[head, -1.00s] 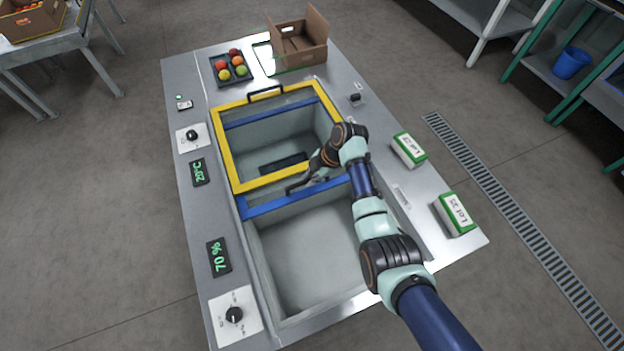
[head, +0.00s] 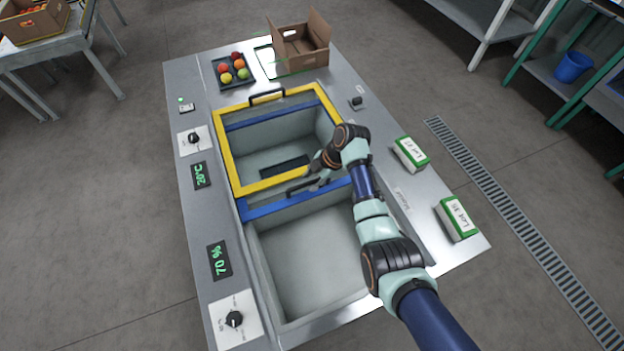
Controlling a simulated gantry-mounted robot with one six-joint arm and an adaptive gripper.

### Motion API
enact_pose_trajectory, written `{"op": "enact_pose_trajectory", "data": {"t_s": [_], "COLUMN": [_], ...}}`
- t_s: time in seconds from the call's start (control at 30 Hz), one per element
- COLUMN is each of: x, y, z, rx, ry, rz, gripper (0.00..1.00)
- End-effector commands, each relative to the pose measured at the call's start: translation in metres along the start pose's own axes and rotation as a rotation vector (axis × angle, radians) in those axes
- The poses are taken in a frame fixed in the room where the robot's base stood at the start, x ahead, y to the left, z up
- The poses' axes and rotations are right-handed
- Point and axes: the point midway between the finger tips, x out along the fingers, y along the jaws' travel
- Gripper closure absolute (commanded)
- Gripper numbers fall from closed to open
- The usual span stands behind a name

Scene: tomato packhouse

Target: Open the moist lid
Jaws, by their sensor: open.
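The blue-framed lid (head: 262,209) lies pushed back, overlapping the yellow-framed lid (head: 222,152), so the front basin (head: 310,262) with the 70 % display (head: 219,260) beside it is uncovered. I take the blue-framed lid as the moist lid; no lid label is readable. Its black handle (head: 298,189) is on its front bar. My gripper (head: 315,181) is open, low at the right end of this handle. The fingers are small and dark, and I cannot tell whether they touch it. The yellow-framed lid covers the rear basin and has its own black handle (head: 267,96).
A tray of tomatoes (head: 220,77) and an open cardboard box (head: 300,51) stand at the back of the bench. Two green-and-white lot boxes (head: 411,153) (head: 457,218) are on the right. A knob panel (head: 236,319) and the 20°C display (head: 201,175) are on the left.

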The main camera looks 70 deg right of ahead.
Motion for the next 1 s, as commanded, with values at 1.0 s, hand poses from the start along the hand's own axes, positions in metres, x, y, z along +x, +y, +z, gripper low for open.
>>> {"op": "enact_pose_trajectory", "data": {"t_s": [1.0], "x": [-0.115], "y": [0.000], "z": [0.000], "rx": [0.001], "ry": [0.000], "rz": [0.000], "gripper": [0.59]}}
